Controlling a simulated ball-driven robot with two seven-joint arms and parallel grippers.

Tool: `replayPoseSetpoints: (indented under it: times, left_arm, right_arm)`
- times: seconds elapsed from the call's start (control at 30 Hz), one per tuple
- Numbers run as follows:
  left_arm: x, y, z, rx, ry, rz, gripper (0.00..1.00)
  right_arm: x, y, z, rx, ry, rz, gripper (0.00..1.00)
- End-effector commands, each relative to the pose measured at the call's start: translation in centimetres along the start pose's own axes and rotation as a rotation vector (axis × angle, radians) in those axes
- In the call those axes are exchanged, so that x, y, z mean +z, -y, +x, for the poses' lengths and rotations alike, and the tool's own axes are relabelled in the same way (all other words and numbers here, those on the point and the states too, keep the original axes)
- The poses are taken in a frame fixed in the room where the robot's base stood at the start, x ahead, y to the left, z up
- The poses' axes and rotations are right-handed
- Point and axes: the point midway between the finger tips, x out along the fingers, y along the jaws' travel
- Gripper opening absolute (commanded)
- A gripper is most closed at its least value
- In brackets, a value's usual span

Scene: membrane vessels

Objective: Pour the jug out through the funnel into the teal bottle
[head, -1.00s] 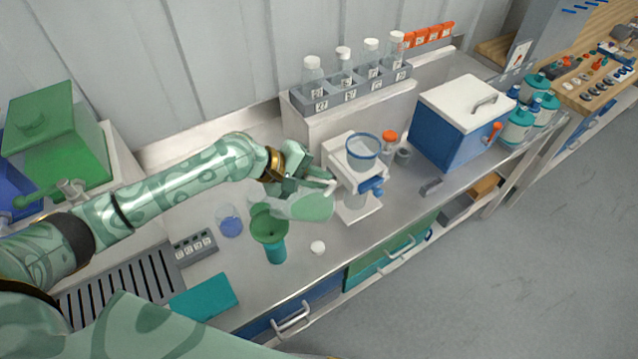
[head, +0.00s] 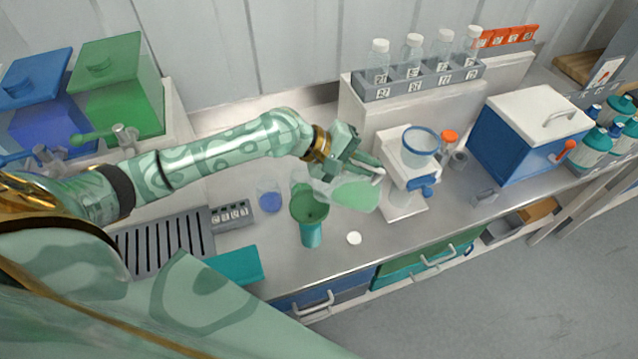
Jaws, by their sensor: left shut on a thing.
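The jug (head: 352,194) is clear, with pale green liquid in it. My left gripper (head: 368,170) is shut on it and holds it above the counter. The jug is tipped, with its mouth end to the left, by the top of the green funnel (head: 309,207). The funnel sits upright in the mouth of the teal bottle (head: 311,236), which stands on the counter. I cannot make out a stream between jug and funnel. My right gripper is not in view.
A clear beaker with blue liquid (head: 270,199) stands left of the funnel. A white cap (head: 354,238) lies right of the bottle. A white stand with a blue-rimmed vessel (head: 420,150) is close right of the jug. A teal mat (head: 235,264) lies front left.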

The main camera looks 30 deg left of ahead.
Motion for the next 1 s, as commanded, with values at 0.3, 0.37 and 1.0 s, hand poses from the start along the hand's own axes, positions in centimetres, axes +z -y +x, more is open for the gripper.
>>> replayPoseSetpoints:
  times: [0.3, 0.37, 1.0]
  left_arm:
    - [-0.1, 0.5, -0.2, 0.05, 0.011, 0.0, 0.0]
    - [-0.1, 0.5, -0.3, 0.063, 0.013, 0.0, 0.0]
    - [0.0, 0.4, -0.8, 0.104, 0.019, 0.002, 0.0]
  right_arm:
    - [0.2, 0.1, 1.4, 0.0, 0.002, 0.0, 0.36]
    - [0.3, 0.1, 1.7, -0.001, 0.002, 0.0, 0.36]
    - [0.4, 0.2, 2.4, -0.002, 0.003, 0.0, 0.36]
